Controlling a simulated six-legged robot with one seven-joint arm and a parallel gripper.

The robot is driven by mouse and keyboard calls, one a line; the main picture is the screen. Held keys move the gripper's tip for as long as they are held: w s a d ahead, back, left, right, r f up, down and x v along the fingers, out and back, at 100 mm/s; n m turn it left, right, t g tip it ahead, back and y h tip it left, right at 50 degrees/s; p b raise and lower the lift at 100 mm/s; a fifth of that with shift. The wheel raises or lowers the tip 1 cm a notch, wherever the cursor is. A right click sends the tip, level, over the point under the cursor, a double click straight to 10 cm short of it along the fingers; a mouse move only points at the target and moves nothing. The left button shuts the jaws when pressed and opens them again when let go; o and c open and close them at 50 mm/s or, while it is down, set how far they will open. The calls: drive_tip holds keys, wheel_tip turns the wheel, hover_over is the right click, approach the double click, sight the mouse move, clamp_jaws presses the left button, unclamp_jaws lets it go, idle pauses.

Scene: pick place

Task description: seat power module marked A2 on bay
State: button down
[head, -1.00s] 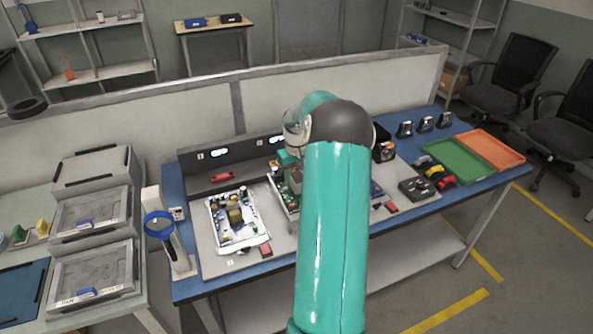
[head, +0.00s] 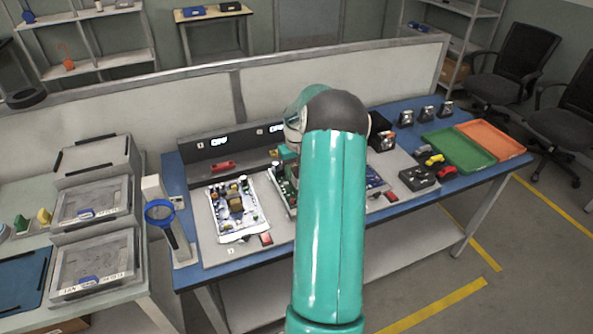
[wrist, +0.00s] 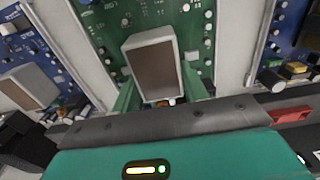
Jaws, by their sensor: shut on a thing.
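My gripper (wrist: 158,88) is shut on a boxy module with pale metal sides and a brown top (wrist: 152,68), between its two green fingers. No A2 mark is readable on it. The module is over the green circuit board (wrist: 108,22) in the wrist view; whether it touches the board I cannot tell. In the head view my arm hides most of the gripper, and the green board (head: 280,188) shows only partly at the arm's left. No bay label can be read.
A white-framed board (head: 222,228) lies left of the green one, and a blue board (head: 375,179) lies right of it. A similar grey box (wrist: 33,85) stands at left in the wrist view. A magnifier (head: 160,211) and green tray (head: 463,149) flank the work area.

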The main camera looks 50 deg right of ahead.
drive_tip(key=shift+f, duration=1)
idle(1.5)
drive_tip(key=c, duration=0.7)
unclamp_jaws()
drive_tip(key=shift+f, duration=0.1)
drive_tip(key=c, duration=0.3)
drive_tip(key=shift+c, duration=0.2)
drive_tip(key=shift+r, duration=3.5)
